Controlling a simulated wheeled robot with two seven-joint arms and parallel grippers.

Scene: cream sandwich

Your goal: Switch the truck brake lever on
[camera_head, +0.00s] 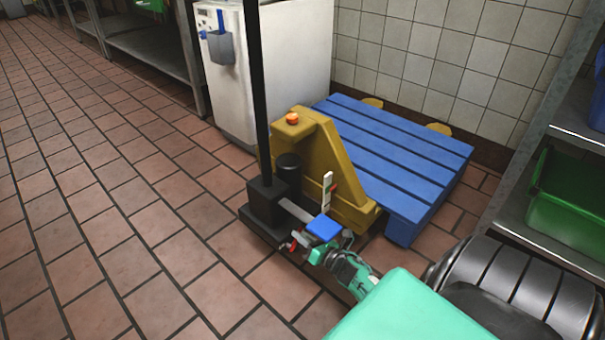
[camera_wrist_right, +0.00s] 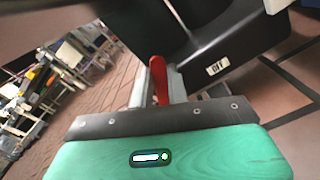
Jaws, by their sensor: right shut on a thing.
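The yellow pallet truck (camera_head: 313,160) stands on the tiled floor with a black base block and a tall black pole. The red brake lever (camera_wrist_right: 158,78) shows in the wrist view, beside a black housing with a white OFF label (camera_wrist_right: 217,67). My right gripper (camera_head: 298,243) is low at the near side of the truck's black base. In the wrist view, its fingers (camera_wrist_right: 160,97) are shut on the red lever, which sticks out between them. The lever is mostly hidden in the head view. My left gripper is out of view.
A blue pallet (camera_head: 400,150) lies on the truck's forks by the tiled wall. A white machine (camera_head: 280,60) stands behind the truck. A shelf with a green crate (camera_head: 570,205) is at the right. The floor at left is clear.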

